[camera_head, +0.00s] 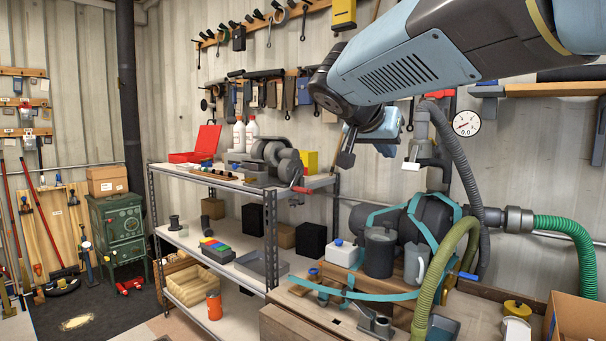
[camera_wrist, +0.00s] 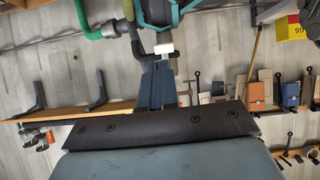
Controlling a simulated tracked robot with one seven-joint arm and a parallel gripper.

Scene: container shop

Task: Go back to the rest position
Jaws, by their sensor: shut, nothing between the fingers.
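My gripper (camera_head: 346,158) hangs below the end of my raised arm at the upper right of the head view. Its dark fingers point down and are shut with nothing held. It is in the air before the wall, above the cluttered bench (camera_head: 275,325) and right of the metal shelf. In the wrist view the closed fingers (camera_wrist: 157,75) stand at the middle, with a dark plate below them. A small white block shows by the fingertips in that view; I cannot tell whether they touch.
The metal shelf (camera_head: 216,180) carries a red toolbox (camera_head: 197,145), white bottles and a grinder. A gauge (camera_head: 466,123) and hanging tools line the wall. Floor shows at lower left.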

